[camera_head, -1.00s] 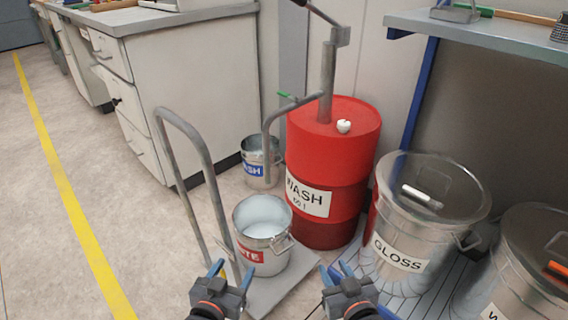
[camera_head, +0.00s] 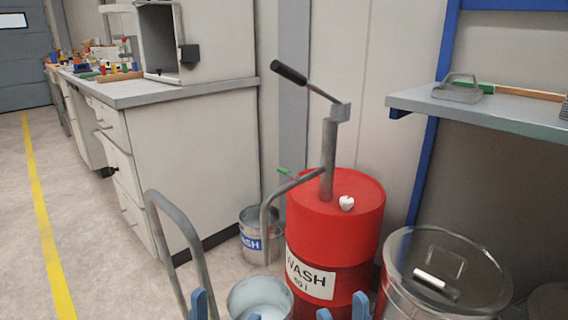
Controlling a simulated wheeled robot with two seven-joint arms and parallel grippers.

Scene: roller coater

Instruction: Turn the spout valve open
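A red drum (camera_head: 335,235) labelled WASH stands in the middle with a grey hand pump (camera_head: 328,160) on top. From the pump a curved spout pipe (camera_head: 283,190) runs left and bends down. A small green valve lever (camera_head: 285,171) sits at the pipe, partly behind it; its exact angle is hard to tell. Only the blue fingertips of my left gripper (camera_head: 227,310) and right gripper (camera_head: 342,310) show at the bottom edge. Both are spread, empty and well below the valve.
A trolley handle (camera_head: 178,225) rises at lower left, with another bucket (camera_head: 262,296) beside it. A lidded metal bin (camera_head: 445,275) stands at right below a shelf (camera_head: 485,115). A workbench (camera_head: 190,150) fills the left back. The pump handle (camera_head: 305,80) juts up-left.

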